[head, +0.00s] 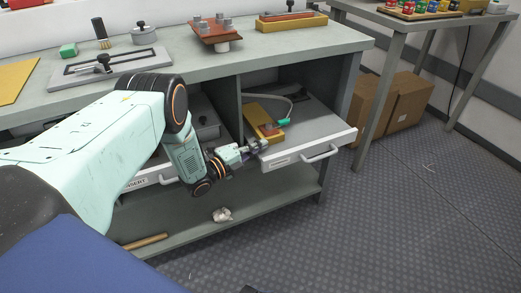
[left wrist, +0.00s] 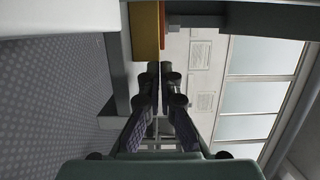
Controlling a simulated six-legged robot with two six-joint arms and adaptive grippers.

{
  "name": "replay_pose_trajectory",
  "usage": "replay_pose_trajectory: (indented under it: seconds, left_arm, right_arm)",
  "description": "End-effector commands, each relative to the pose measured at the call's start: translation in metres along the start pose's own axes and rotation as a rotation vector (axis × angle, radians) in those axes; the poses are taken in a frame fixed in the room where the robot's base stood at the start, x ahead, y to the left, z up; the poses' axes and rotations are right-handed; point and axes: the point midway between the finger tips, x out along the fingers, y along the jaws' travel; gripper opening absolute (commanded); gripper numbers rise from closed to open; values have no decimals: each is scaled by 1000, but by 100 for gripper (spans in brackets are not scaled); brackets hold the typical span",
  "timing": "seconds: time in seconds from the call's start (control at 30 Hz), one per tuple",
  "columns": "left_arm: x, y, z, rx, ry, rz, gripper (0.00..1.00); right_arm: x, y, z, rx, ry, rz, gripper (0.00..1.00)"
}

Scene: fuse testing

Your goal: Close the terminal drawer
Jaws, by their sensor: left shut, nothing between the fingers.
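An open drawer (head: 309,147) with a pale front and a white bar handle (head: 321,154) sticks out of the right bay of the workbench. Its label is too small to read. Inside lie a yellow block (head: 264,122) with a red part and a grey cable with a green end (head: 284,122). My left gripper (head: 261,146) is shut and empty at the left end of the drawer front; I cannot tell if it touches. In the left wrist view its fingers (left wrist: 166,74) are together, near the yellow block (left wrist: 145,30). My right gripper is not in view.
A second drawer (head: 160,179) to the left is partly hidden by my left arm. The bench top (head: 185,58) holds several tools and fixtures. A lower shelf (head: 270,190) holds a crumpled item. Cardboard boxes (head: 400,105) stand at right; the floor in front is clear.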

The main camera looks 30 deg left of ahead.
Motion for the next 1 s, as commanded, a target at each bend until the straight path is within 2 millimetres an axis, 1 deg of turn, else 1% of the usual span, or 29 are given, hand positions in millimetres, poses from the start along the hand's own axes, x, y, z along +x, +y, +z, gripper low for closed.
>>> replay_pose_trajectory:
  seconds: [0.03, 0.3, 1.0]
  left_arm:
    - [0, -1, 6, 2, -8, -4, 0]
    - [2, -1, 13, 1, -8, -3, 0]
    - [4, -2, 16, 1, -6, -3, 0]
  right_arm:
    - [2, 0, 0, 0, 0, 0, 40]
    - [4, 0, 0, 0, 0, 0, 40]
    - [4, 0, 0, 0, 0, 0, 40]
